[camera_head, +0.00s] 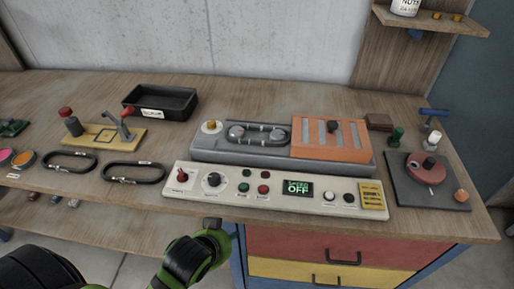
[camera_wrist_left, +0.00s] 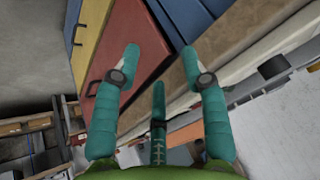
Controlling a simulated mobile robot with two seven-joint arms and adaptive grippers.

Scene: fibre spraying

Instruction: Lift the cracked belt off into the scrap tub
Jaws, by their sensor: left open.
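A dark belt (camera_head: 285,127) runs around two round pulleys on the grey machine (camera_head: 210,152) in the head view. A crack cannot be made out at this size. An empty black open tub (camera_head: 131,104) with a white label stands at the back left of the machine. My left gripper (camera_wrist_left: 161,55) is open and empty in the left wrist view, its teal fingers apart in front of the drawers and bench edge. In the head view my left arm reaches the bench's front edge, below the control panel; its fingers do not show there. My right gripper is not in view.
An orange slotted cover (camera_head: 306,137) sits beside the pulleys. A control panel (camera_head: 230,201), its display reading OFF, lies in front. Two loose belts (camera_head: 70,154) (camera_head: 134,163) lie at left. A red wheel fixture (camera_head: 425,171) stands at right. Drawers (camera_head: 330,273) are below.

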